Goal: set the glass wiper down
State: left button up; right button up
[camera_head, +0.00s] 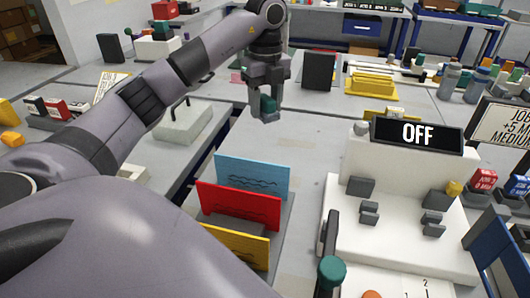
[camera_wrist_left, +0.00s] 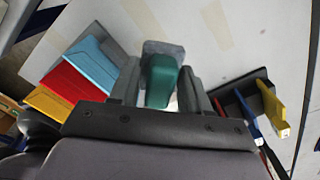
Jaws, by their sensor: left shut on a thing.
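My left gripper (camera_head: 264,112) is over the far part of the near light-grey table in the head view. It is shut on the glass wiper (camera_head: 268,104), of which only a small teal part shows between the fingers. In the left wrist view the wiper shows as a teal handle (camera_wrist_left: 160,82) with a grey block at its far end, between the fingers (camera_wrist_left: 160,95). I cannot tell whether the wiper touches the table. My right gripper is not in view.
A rack with blue (camera_head: 252,176), red (camera_head: 238,204) and yellow cards stands nearer on the table. The white plotter (camera_head: 385,165) with a display (camera_head: 417,134) reading OFF is to the right. A black panel (camera_head: 318,71) and yellow rack (camera_head: 371,84) stand behind. Bare tabletop lies between.

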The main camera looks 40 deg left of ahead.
pick_arm(q)
notch_tip(320, 180, down, 14)
jog(key=shift+f+b, duration=0.1)
jog(key=shift+b, duration=0.2)
jog(key=o, duration=1)
jog(key=shift+f, duration=0.15)
notch_tip(320, 180, up, 12)
jog(key=shift+r+p, duration=0.2)
jog(key=shift+p, duration=0.25)
jog(key=shift+r, duration=0.1)
